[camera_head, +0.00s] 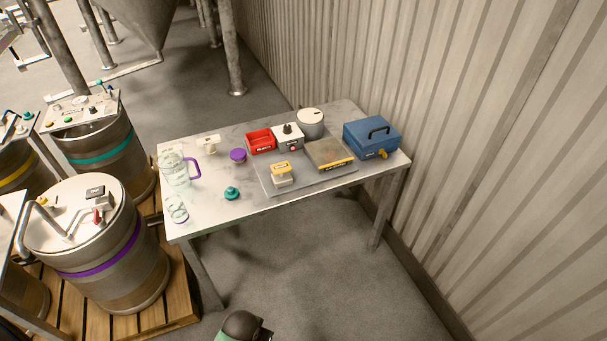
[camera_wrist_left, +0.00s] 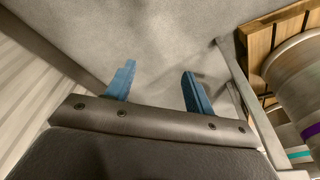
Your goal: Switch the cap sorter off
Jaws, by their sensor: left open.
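On the table in the head view stands a white box with a black knob on top and a red button (camera_head: 288,138) on its front. A round grey drum with a pale lid (camera_head: 310,122) stands right behind it. I cannot tell for sure which of these is the cap sorter, and no label is readable. My left gripper (camera_wrist_left: 159,68) shows in the left wrist view with two blue fingers apart and nothing between them. It points at bare grey floor, away from the tabletop things. My right gripper is in neither view.
The table (camera_head: 212,218) also holds a red bin (camera_head: 261,141), a flat scale-like plate (camera_head: 330,154), a blue case (camera_head: 372,138), a yellow-and-white device (camera_head: 281,173) and a clear jug (camera_head: 176,172). Kegs (camera_head: 110,255) stand left on a pallet. A corrugated wall is at right.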

